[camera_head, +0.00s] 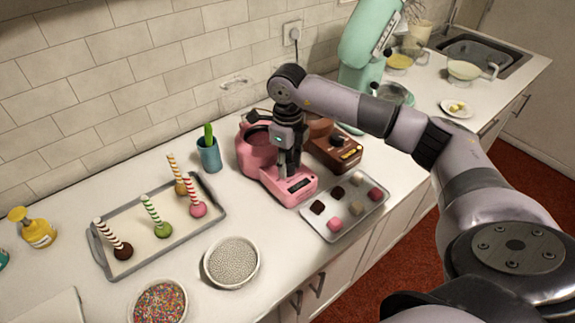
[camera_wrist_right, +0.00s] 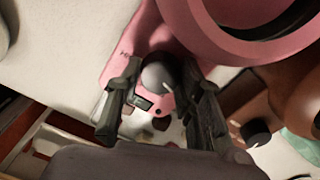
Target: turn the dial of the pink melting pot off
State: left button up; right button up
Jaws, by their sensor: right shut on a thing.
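The pink melting pot (camera_head: 257,152) stands on the counter near the wall, with its flat front part (camera_head: 298,193) facing the counter's front edge. It also shows in the wrist view (camera_wrist_right: 235,40). My right gripper (camera_head: 289,165) points down over the front part of the pot. In the wrist view its two dark fingers (camera_wrist_right: 160,88) are on either side of the round grey dial (camera_wrist_right: 157,75), shut on it. A small display shows beside the dial. The dial is hidden by the gripper in the head view, and its mark cannot be read. My left gripper is out of view.
A brown melting pot (camera_head: 345,152) stands close on the right. A tray of small cakes (camera_head: 318,226) lies in front. A cake-pop tray (camera_head: 128,262), a teal cup (camera_head: 209,156) and a bowl of silver beads (camera_head: 232,262) are left. A mint mixer (camera_head: 365,45) stands behind.

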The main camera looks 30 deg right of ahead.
aim_at(288, 165)
dwell(0.5)
jog(key=o, duration=1.2)
jog(key=shift+c, duration=0.2)
notch_tip(288, 165, up, 12)
jog(key=shift+r, duration=0.15)
